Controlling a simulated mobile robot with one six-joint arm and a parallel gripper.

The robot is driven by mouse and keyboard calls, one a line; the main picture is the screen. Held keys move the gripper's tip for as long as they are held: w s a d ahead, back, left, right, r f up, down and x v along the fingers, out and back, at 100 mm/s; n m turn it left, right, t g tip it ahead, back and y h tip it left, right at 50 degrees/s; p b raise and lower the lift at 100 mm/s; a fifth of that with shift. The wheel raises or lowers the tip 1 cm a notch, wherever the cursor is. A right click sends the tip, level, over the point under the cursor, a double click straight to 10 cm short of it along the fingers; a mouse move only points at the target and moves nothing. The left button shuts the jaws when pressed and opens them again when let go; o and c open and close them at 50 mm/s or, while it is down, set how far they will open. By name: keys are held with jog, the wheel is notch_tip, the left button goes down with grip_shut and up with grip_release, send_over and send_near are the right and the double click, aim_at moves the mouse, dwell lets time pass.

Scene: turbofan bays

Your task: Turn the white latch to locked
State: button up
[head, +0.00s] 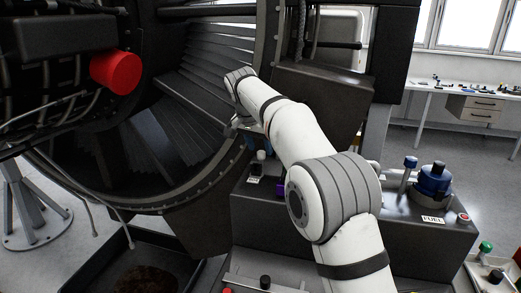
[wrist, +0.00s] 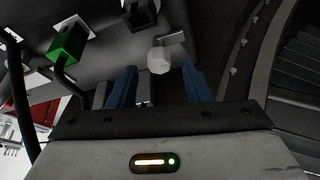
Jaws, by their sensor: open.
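The white latch (wrist: 158,60) shows in the wrist view as a short round white knob beside a dark grey bar, on a grey panel. My gripper (wrist: 159,80) is open, with one blue finger on each side below the knob in the picture. The knob appears just beyond the fingertips, between their lines; I cannot tell whether they touch it. In the head view my gripper (head: 246,128) is small and partly hidden by my arm beside the dark housing. I cannot make out the latch surely there, nor read a lock marking.
A green block (wrist: 68,45) with a bent dark rod stands left of the latch in the wrist view. The round engine casing (wrist: 255,55) curves close on the right. In the head view a blue fuel cap (head: 434,182) and a red cylinder (head: 116,71) stand apart from my gripper.

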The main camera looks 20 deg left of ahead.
jog(key=shift+x, duration=0.9)
jog(key=shift+r, duration=0.1)
jog(key=shift+c, duration=0.5)
grip_shut()
